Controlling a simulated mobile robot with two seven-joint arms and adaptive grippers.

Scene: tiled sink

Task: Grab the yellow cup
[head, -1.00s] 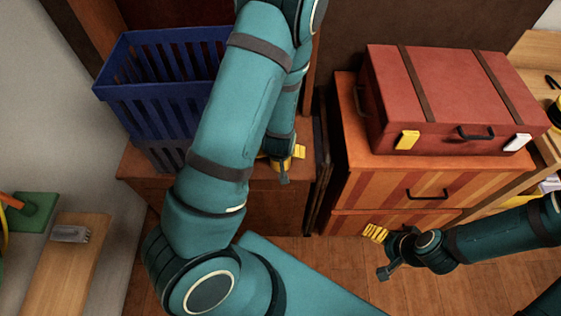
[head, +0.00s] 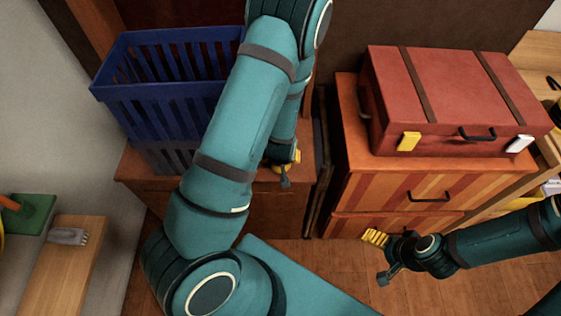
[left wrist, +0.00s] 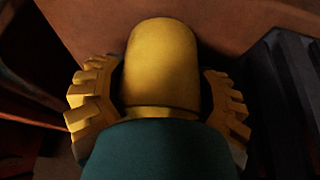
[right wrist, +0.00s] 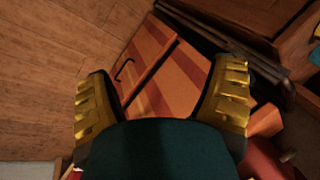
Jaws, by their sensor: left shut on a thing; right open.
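The yellow cup (left wrist: 162,62) stands out in the middle of the left wrist view, between the two ridged yellow finger pads of my left gripper (left wrist: 158,100). The gripper is shut on it. In the head view my left gripper (head: 286,163) is over the brown cabinet beside the blue basket; the arm hides most of it, and I cannot make out the cup there. My right gripper (head: 379,257) is open and empty, low in front of the striped drawers. Its spread fingers also show in the right wrist view (right wrist: 160,98).
A blue slatted basket (head: 165,105) stands on the brown cabinet (head: 140,170) left of my left arm. A red suitcase (head: 450,90) lies on the striped drawer unit (head: 390,195) to the right. A wooden board (head: 70,260) is at the lower left. Wooden floor lies in front.

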